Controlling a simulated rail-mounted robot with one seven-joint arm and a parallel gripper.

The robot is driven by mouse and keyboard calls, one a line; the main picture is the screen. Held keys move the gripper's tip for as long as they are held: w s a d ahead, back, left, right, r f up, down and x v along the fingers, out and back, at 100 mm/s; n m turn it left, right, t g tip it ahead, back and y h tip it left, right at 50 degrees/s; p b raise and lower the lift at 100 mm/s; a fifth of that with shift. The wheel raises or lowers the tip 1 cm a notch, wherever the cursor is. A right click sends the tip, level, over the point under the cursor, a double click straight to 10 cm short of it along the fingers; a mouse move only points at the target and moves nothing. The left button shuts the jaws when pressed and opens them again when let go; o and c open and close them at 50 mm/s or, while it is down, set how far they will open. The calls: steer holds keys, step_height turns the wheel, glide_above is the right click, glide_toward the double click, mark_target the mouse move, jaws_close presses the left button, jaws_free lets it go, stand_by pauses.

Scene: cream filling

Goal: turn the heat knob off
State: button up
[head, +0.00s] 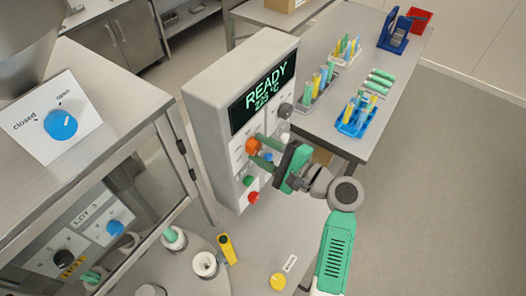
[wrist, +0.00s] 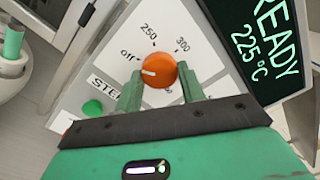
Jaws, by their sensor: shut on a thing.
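The orange heat knob (wrist: 159,70) is on the white panel of the grey control box. In the wrist view its white mark points left, close to the "off" label (wrist: 128,56). The labels 250 and 300 stand above it. In the head view the knob (head: 252,146) shows on the box's front. My gripper (wrist: 160,88) is shut on the knob, with one green finger on each side of it. In the head view my gripper (head: 262,150) reaches the panel from the right. The display (wrist: 262,50) reads READY and 225 °C.
Green button (head: 248,181) and red button (head: 253,197) sit below the knob. A grey knob (head: 285,110) is at its upper right. A blue knob (head: 60,125) labelled closed/open is at left. A table (head: 340,120) with tube racks stands behind. Floor at right is clear.

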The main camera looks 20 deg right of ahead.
stand_by(0.4)
steer(key=o, duration=1)
steer(key=shift+c, duration=0.2)
steer(key=v, duration=0.8)
steer(key=shift+b, duration=0.45)
steer(key=shift+w, duration=0.1)
